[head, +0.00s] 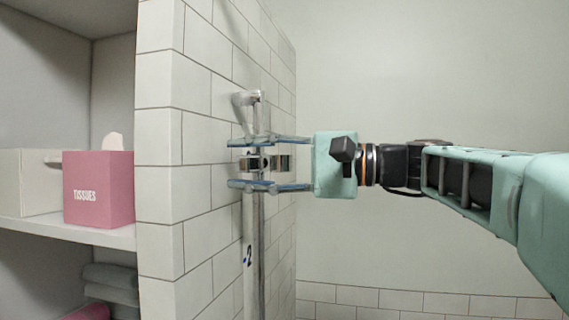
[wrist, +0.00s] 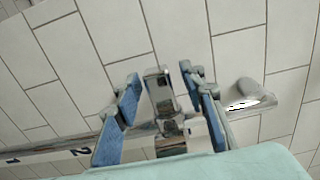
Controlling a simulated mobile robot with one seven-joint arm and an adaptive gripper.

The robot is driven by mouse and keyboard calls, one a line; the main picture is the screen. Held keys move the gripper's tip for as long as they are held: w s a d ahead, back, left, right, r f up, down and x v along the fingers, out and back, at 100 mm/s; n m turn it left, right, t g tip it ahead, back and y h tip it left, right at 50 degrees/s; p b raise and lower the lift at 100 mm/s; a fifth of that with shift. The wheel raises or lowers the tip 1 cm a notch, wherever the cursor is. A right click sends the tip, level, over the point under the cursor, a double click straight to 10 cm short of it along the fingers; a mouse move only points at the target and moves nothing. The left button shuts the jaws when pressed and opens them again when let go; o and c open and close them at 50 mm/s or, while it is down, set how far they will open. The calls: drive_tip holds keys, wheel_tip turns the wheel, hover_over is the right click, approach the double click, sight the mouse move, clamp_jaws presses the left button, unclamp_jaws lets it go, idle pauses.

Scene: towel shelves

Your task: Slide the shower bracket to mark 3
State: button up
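The chrome shower bracket (head: 265,162) sits on a vertical rail (head: 254,215) fixed to the tiled wall. A mark "2" (head: 248,255) shows below the bracket. My gripper (head: 240,163) is open, with one finger above the bracket and one below, and gaps show between them and it. In the wrist view, the bracket (wrist: 166,105) stands between the blue finger pads of my gripper (wrist: 160,90), and the rail (wrist: 45,152) carries marks "1" and "2" at the left. Mark 3 is not visible; my gripper may cover it.
The rail's upper wall mount (head: 243,98) is above my gripper; it also shows at the right in the wrist view (wrist: 245,95). A shelf (head: 115,237) at the left holds a pink tissue box (head: 98,188), with folded towels (head: 110,283) below. Space right of the rail is free.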

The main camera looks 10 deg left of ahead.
drive_tip(key=s+d, duration=0.1)
drive_tip(key=d, duration=1.1)
drive_tip(key=shift+s, duration=0.3)
